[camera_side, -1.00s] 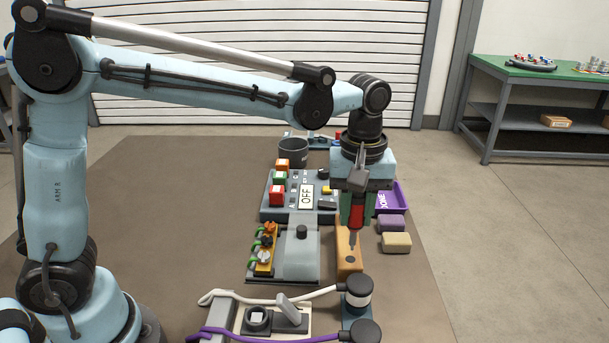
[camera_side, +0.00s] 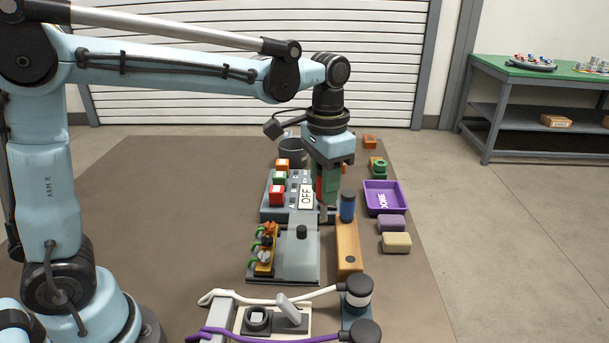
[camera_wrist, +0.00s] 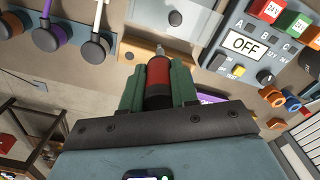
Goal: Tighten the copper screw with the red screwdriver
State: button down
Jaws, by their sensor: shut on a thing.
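My gripper (camera_side: 329,192) is shut on the red screwdriver (camera_side: 321,187), which hangs tip down between the green fingers. In the wrist view, the screwdriver's red handle (camera_wrist: 158,74) sits between the fingers and its metal tip points away from my gripper. The tip is above the bench, just left of the wooden block (camera_side: 348,250) in the side view. A copper-coloured piece (camera_side: 270,228) shows at the far end of the yellow rack (camera_side: 263,262); I cannot tell for sure that it is the copper screw.
A blue-handled tool (camera_side: 347,205) stands upright in the wooden block. A grey housing with a dark knob (camera_side: 301,232) lies left of it. Behind is a panel with an OFF display (camera_side: 306,196). A purple tray (camera_side: 384,211) and two small blocks stand at right.

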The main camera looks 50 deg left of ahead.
jog(key=s+a+m, duration=0.4)
jog(key=a+m, duration=0.8)
jog(key=m, duration=1.2)
jog(key=shift+f, duration=2.4)
jog(key=shift+f, duration=0.75)
jog(key=m, duration=0.3)
jog(key=shift+m, duration=0.4)
jog(key=shift+r, duration=2.5)
